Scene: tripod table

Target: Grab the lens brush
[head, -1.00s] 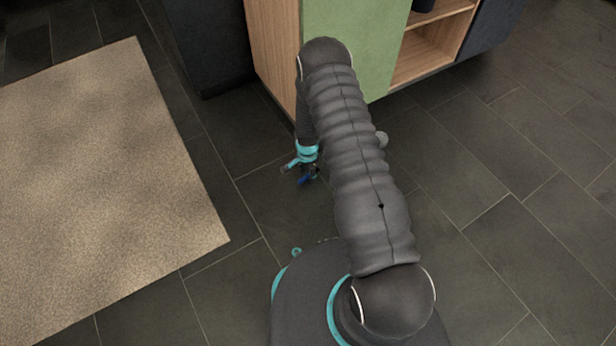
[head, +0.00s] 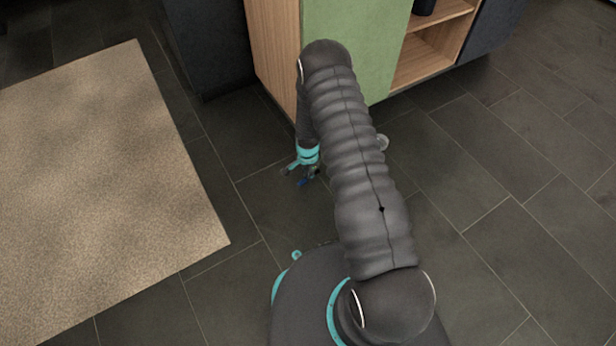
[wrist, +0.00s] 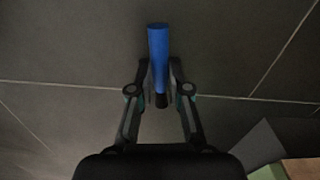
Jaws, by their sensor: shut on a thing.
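The lens brush (wrist: 158,50) is a slim blue stick with a dark end, seen in the middle of the wrist view. My gripper (wrist: 160,82) is shut on it, with one finger on each side near its dark end. The blue part sticks out past the fingertips. In the head view my gripper (head: 302,172) hangs below the arm left of centre, over the dark floor.
A cabinet with a green door (head: 350,40) and an open wooden shelf (head: 430,58) stands behind my arm. A beige rug (head: 100,190) lies on the left. Dark floor tiles (head: 500,170) on the right are clear. The wrist view shows tiles beneath the gripper.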

